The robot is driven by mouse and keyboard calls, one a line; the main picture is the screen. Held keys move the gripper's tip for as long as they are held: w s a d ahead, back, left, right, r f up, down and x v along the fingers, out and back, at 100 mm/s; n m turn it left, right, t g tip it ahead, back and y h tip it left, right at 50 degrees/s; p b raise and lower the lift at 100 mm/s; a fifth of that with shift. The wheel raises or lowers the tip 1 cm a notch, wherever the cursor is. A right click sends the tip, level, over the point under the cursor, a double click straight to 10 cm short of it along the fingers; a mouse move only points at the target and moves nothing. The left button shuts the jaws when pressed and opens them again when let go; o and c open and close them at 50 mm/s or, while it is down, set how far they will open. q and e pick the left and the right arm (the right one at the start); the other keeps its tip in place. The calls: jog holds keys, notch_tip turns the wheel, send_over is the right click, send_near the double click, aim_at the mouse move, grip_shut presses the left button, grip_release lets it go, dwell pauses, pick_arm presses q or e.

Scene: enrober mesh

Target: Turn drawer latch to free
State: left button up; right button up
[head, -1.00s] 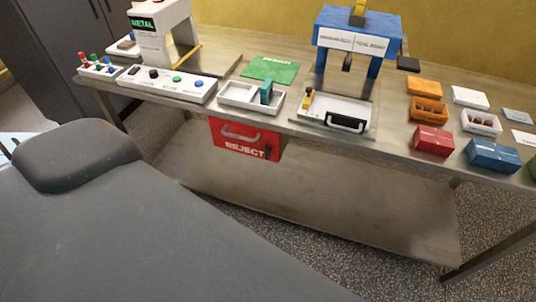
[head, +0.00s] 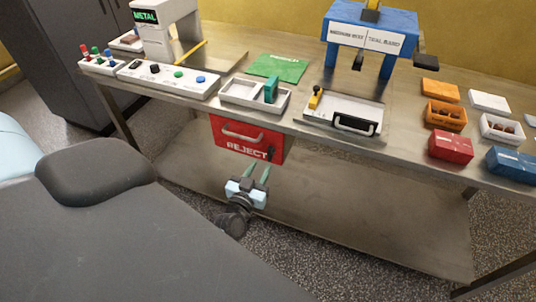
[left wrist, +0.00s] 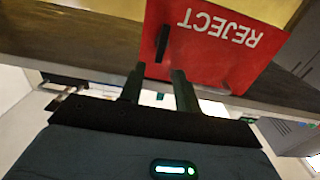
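The red REJECT drawer (head: 225,141) hangs under the table's front edge and looks closed, with a grey bar handle (head: 240,135) on its face. Its small black latch (head: 270,154) is at the lower right of the face and stands roughly upright. In the left wrist view, the latch (left wrist: 161,43) shows on the red drawer face (left wrist: 212,50). My left gripper (head: 258,168) is just below and in front of the latch. Its two green fingers (left wrist: 159,76) are apart with nothing between them, and the latch lies beyond their tips. My right gripper is not in view.
The steel table (head: 215,103) carries a white two-part tray (head: 240,101), a white tray with a black handle (head: 335,118), a button panel (head: 150,85) and coloured boxes (head: 450,147). A lower shelf (head: 340,215) runs beneath, behind my left gripper.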

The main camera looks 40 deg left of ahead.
aim_at(269, 153)
pick_arm(q)
jog(key=shift+x, duration=3.5)
jog(key=shift+c, duration=0.4)
grip_shut()
